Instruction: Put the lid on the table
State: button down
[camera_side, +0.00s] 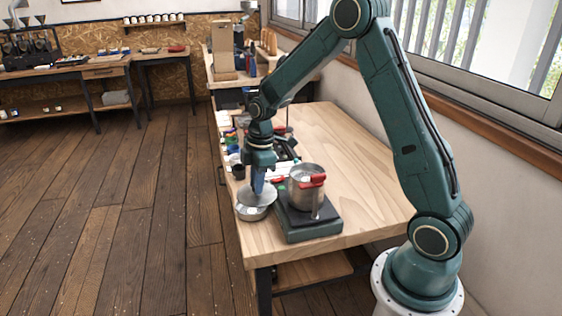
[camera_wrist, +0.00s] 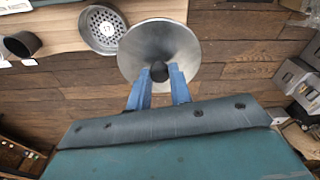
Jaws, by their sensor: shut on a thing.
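My gripper (camera_side: 258,188) has its blue fingers closed on the dark knob of a round silver lid (camera_side: 262,196). In the wrist view, my gripper (camera_wrist: 160,75) grips that knob, and the lid (camera_wrist: 158,40) is held flat-side away from me. The lid is near the left edge of the wooden table (camera_side: 350,185), and in the wrist view much of it shows against the floor. A metal pot (camera_side: 304,181) with red handles stands uncovered on a dark scale (camera_side: 312,232), to the right of my gripper.
A dark cup (camera_wrist: 22,44) and several small items stand behind. The table's right part is clear.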

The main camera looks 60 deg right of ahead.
notch_tip(320, 180, down, 12)
jog(key=shift+r, duration=0.1)
dwell(0.4)
jog(key=shift+f, duration=1.95)
jog(key=shift+f, duration=0.2)
jog(key=c, duration=1.3)
grip_release()
jog(key=shift+r, duration=0.1)
jog(key=r, duration=0.8)
jog(key=d+r, duration=0.1)
jog(key=r, duration=0.3)
jog(key=shift+s+d, duration=0.1)
jog(key=shift+s, duration=0.25)
